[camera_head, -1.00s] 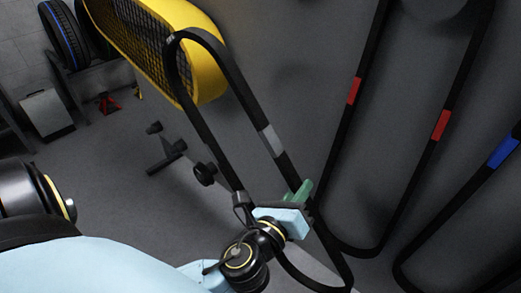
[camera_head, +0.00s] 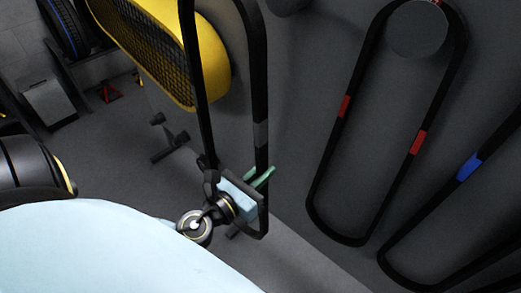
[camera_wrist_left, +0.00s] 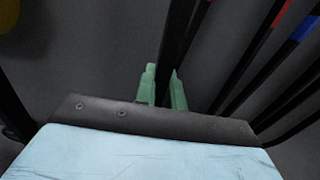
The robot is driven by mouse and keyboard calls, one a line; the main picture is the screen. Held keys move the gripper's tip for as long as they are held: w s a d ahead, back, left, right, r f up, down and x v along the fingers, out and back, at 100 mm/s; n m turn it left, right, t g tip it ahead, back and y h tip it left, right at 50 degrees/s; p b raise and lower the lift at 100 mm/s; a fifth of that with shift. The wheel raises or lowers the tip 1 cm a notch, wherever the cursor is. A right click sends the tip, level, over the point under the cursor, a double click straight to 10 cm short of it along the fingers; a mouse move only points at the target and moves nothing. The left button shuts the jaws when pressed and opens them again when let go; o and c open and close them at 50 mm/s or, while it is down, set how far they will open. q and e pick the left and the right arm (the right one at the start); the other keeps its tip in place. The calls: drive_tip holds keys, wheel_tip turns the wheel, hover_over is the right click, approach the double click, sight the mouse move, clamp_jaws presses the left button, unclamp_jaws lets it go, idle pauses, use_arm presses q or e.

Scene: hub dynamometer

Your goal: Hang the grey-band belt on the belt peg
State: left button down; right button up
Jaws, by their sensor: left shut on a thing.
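The grey-band belt (camera_head: 260,134) is a long black loop with a grey band on its right strand. It hangs nearly upright in the head view, and its top is cut off by the upper edge. My left gripper (camera_head: 263,178), with green fingers, is shut on the belt near its lower end. In the left wrist view a black strand of the belt (camera_wrist_left: 176,42) passes between the green fingers (camera_wrist_left: 163,85). A dark rounded end (camera_head: 288,5) on the wall at the top edge may be the belt peg; most of it is out of view. My right gripper is not in view.
A red-band belt (camera_head: 343,107) hangs on a round grey peg (camera_head: 418,30) to the right. A blue-band belt (camera_head: 469,166) hangs beyond it. A yellow guard with black mesh (camera_head: 205,60) stands close behind the held belt's left strand. The wall between the held and red-band belts is bare.

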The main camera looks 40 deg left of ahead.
use_arm(q)
drive_tip(key=shift+w, duration=2.45)
drive_tip(key=p, duration=0.1)
approach(316, 132)
drive_tip(key=shift+w+r, duration=0.85)
drive_tip(key=shift+r, duration=0.25)
drive_tip(key=shift+w+f+b, duration=0.1)
drive_tip(key=shift+w+b, duration=0.25)
drive_tip(key=shift+w, duration=2.5)
drive_tip(key=shift+s+d+f+b, duration=0.1)
drive_tip(key=shift+s+f+b, duration=0.15)
drive_tip(key=shift+f+b, duration=0.4)
drive_tip(key=shift+f, duration=0.15)
drive_tip(key=shift+w+f, duration=0.1)
drive_tip(key=shift+w+r, duration=0.15)
drive_tip(key=shift+r, duration=0.15)
drive_tip(key=shift+d+f+b, duration=0.1)
drive_tip(key=shift+f+b, duration=0.25)
drive_tip(key=shift+f, duration=0.1)
